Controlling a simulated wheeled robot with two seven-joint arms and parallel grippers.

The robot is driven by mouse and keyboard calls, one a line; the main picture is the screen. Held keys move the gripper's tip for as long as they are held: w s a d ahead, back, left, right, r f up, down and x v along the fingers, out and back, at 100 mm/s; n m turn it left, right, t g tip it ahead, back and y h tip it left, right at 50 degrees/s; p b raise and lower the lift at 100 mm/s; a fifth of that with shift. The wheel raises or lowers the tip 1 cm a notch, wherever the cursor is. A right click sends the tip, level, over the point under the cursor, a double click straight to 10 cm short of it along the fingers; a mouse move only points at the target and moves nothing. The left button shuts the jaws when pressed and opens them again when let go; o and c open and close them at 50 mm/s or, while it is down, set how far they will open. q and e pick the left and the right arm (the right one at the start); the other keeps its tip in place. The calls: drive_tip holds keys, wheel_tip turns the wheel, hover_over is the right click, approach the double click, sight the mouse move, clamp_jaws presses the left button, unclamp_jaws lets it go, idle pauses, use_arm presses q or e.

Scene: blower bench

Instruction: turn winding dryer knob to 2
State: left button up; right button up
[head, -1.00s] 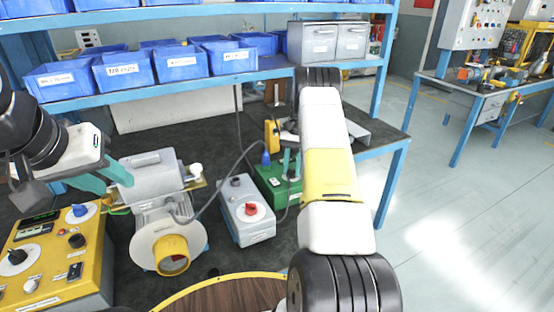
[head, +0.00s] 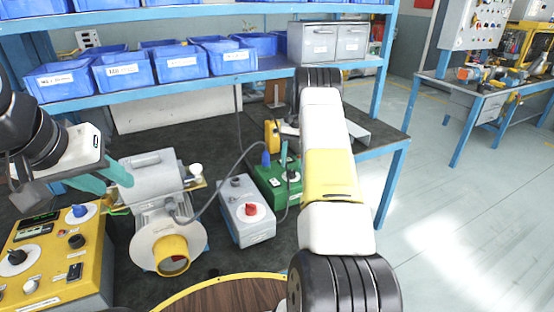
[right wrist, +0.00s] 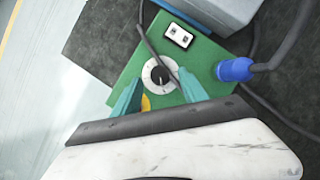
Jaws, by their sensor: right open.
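A green box (head: 270,181) stands on the bench, left of my right arm. A round black knob on a white dial (right wrist: 160,74) is on its top face; the knob also shows in the head view (head: 292,176). No readable label shows whether this is the winding dryer, and the dial numbers are too small to read. My right gripper (right wrist: 158,92) is open, its teal fingers on either side of the knob; contact cannot be told. In the head view my right arm partly hides the box. My left gripper (head: 106,178) is open beside the grey blower (head: 152,180).
A grey box with a red knob (head: 247,213) stands left of the green box. A yellow control panel (head: 60,262) is at the left. A blue plug (right wrist: 235,69) and dark cables lie close to my right fingers. Blue bins (head: 180,64) fill the shelf above.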

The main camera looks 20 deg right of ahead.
drive_tip(key=v, duration=0.5)
drive_tip(key=shift+r, duration=0.15)
drive_tip(key=s+a+r+n+t, duration=0.1)
drive_tip(key=s+a+r+t, duration=0.2)
drive_tip(key=r, duration=0.5)
drive_tip(key=s+a+r+n, duration=0.1)
drive_tip(key=s+a+r, duration=0.35)
drive_tip(key=r, duration=0.25)
drive_tip(key=s+a+r+n+t, duration=0.25)
drive_tip(key=s+r, duration=0.25)
drive_tip(key=r, duration=0.3)
drive_tip(key=s+a+n+t, duration=0.1)
drive_tip(key=s+a, duration=0.3)
drive_tip(key=s, duration=0.7)
drive_tip(key=s+a+f+n+t, duration=0.1)
drive_tip(key=s+a, duration=0.4)
drive_tip(key=s, duration=0.6)
drive_tip(key=shift+s+n+t+h, duration=0.3)
drive_tip(key=shift+n+t, duration=0.45)
drive_tip(key=shift+t, duration=0.4)
